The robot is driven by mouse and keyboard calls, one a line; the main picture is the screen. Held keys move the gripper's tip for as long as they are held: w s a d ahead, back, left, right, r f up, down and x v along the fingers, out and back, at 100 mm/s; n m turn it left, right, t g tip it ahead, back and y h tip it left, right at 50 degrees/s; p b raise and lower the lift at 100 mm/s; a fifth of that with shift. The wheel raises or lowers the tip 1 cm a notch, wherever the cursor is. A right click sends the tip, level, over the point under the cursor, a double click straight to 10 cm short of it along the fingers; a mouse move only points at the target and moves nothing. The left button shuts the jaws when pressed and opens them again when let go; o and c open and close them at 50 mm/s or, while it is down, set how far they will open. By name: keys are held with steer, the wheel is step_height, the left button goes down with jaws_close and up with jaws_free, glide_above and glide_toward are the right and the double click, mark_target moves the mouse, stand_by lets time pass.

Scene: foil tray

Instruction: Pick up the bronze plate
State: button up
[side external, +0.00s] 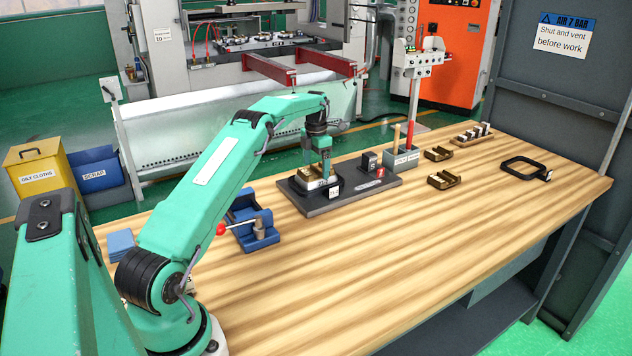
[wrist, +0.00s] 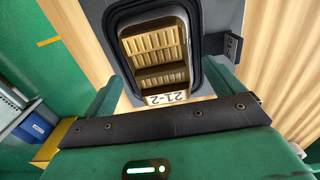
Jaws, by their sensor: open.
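A bronze, ribbed piece (wrist: 157,48) with a white label reading 21-2 lies inside a black-rimmed frame (wrist: 116,20). In the side view this bronze piece (side external: 314,184) shows only partly beneath my gripper (side external: 323,174). My gripper points down over it, jaws apart. In the wrist view my gripper (wrist: 165,84) has one teal finger on each side of the frame's near end. Nothing is held. I cannot tell whether the fingers touch the frame. Two more bronze, notched blocks, a nearer one (side external: 443,180) and a farther one (side external: 438,153), lie on the bench to the right.
The frame sits on a dark grey base board (side external: 311,208) with a small dark block (side external: 369,163). A grey holder (side external: 402,158) with upright sticks stands behind. A blue vise (side external: 252,222) with a red-knobbed lever is left. A black loop (side external: 522,168) lies far right. The front bench is clear.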

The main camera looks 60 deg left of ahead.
mark_target(316, 168)
steer(key=shift+f, duration=0.35)
steer(key=shift+r, duration=0.1)
steer(key=c, duration=1.4)
steer(key=shift+r, duration=0.15)
steer(key=shift+r, duration=1.95)
steer(key=d+r, duration=0.2)
steer(key=d, duration=0.2)
steer(key=d+r, duration=0.2)
steer(key=d, duration=0.1)
steer(key=w+d+r, duration=0.1)
steer(key=d+r, duration=0.1)
steer(key=d, duration=0.2)
steer(key=shift+d+r, duration=0.3)
steer(key=shift+r, duration=0.1)
steer(key=shift+w+r, duration=0.1)
steer(key=shift+r, duration=0.1)
steer(key=shift+r, duration=3.3)
